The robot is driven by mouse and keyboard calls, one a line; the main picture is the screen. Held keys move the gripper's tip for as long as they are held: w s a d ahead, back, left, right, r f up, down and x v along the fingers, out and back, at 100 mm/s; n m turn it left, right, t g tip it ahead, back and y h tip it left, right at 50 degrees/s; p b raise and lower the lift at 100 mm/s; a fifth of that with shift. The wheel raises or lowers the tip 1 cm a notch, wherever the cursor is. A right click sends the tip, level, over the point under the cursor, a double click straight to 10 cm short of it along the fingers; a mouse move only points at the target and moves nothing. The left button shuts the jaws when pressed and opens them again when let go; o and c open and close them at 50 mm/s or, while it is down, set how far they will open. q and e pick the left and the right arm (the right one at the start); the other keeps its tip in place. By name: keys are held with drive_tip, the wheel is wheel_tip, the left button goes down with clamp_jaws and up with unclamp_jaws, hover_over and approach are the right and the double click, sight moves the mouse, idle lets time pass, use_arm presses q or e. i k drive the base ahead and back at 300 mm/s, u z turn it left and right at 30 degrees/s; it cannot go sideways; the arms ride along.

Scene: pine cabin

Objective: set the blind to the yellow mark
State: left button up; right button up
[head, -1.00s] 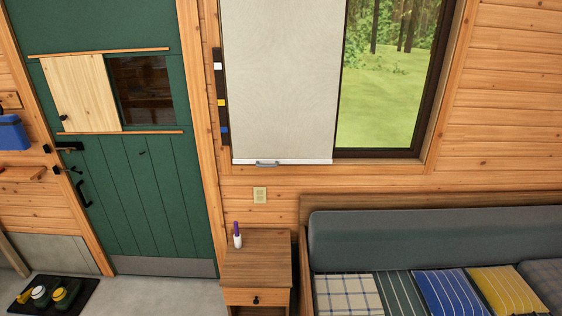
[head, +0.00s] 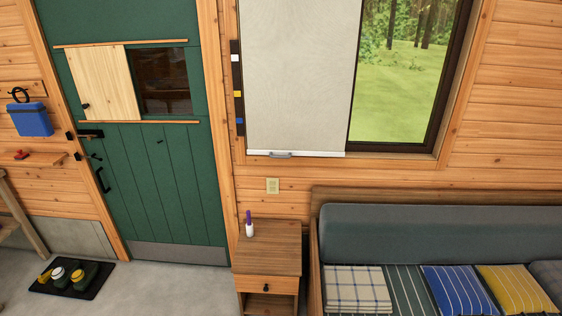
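A pale blind (head: 298,75) hangs over the left part of the window. Its white bottom bar (head: 325,154) with a small grey handle (head: 281,154) is at the lower window frame, below the blue mark. A dark strip left of the blind carries a white mark (head: 235,58), a yellow mark (head: 238,94) and a blue mark (head: 239,121), from top to bottom. The yellow mark is well above the bottom bar. Neither of my grippers is in view.
A small wooden nightstand (head: 267,248) with a purple-capped white bottle (head: 250,225) stands below the blind. A grey sofa (head: 440,232) with cushions fills the lower right. A green door (head: 150,195) is at left. Grey floor (head: 165,295) is clear between the shoe mat (head: 97,281) and nightstand.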

sight(273, 153)
drive_tip(key=k, duration=0.35)
drive_tip(key=u, duration=1.1)
drive_tip(key=i, duration=2.5)
drive_tip(key=z, duration=1.7)
